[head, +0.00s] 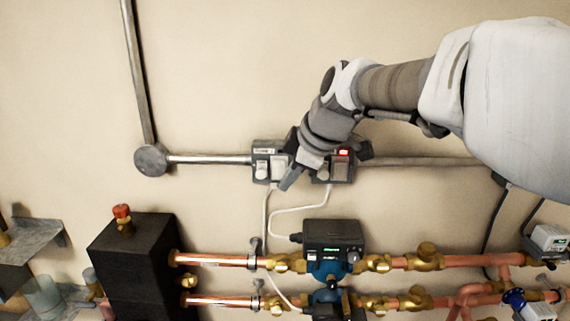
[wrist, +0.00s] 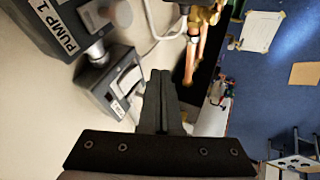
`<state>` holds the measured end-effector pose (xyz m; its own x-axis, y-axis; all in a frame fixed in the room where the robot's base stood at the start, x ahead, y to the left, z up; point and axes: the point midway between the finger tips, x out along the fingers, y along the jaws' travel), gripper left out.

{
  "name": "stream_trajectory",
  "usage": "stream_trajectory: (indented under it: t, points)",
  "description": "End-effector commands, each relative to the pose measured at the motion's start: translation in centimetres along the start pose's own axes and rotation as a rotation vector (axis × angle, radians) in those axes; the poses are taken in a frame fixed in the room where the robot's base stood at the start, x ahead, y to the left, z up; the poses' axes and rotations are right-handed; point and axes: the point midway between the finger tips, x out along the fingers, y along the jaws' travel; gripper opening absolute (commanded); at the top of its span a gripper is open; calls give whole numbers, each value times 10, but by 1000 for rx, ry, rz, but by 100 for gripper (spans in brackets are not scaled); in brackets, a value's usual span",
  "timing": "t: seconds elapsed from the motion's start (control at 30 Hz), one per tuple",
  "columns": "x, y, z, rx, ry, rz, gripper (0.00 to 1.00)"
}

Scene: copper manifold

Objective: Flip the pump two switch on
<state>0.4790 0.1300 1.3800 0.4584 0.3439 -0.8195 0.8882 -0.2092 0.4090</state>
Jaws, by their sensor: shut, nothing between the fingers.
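Two grey switch boxes are on the wall in the head view, a left one (head: 262,172) and a right one (head: 341,174). The right one shows a lit red spot near its top. My gripper (head: 287,182) is shut and empty, with its fingertips at the gap between the boxes. In the wrist view, the shut fingers (wrist: 162,80) point forward beside a smaller-looking box (wrist: 100,92) with a pale rocker and a label too small to read. A larger-looking box (wrist: 40,20) there reads PUMP 1. I cannot tell whether the fingertips touch anything.
A metal conduit (head: 210,160) runs along the wall to the boxes. White cables (head: 268,210) hang below them. Under these are a pump (head: 333,238), copper pipes (head: 220,260) with brass valves, and a black box (head: 135,260).

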Motion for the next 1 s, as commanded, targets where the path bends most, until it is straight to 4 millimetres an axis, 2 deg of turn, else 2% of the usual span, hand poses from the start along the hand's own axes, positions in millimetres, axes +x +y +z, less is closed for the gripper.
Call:
stream_trajectory:
  t: [0.1, 0.23, 0.67, 0.9, 1.0]
  points:
    - [5, 12, 0, 2, -1, 0, 0]
    - [10, 17, 1, 1, -1, 0, 0]
    - [12, 18, 2, 0, 0, 2, 0]
    - [20, 19, 5, -17, 9, 46, 0]
    - [15, 22, 2, -17, 8, 44, 0]
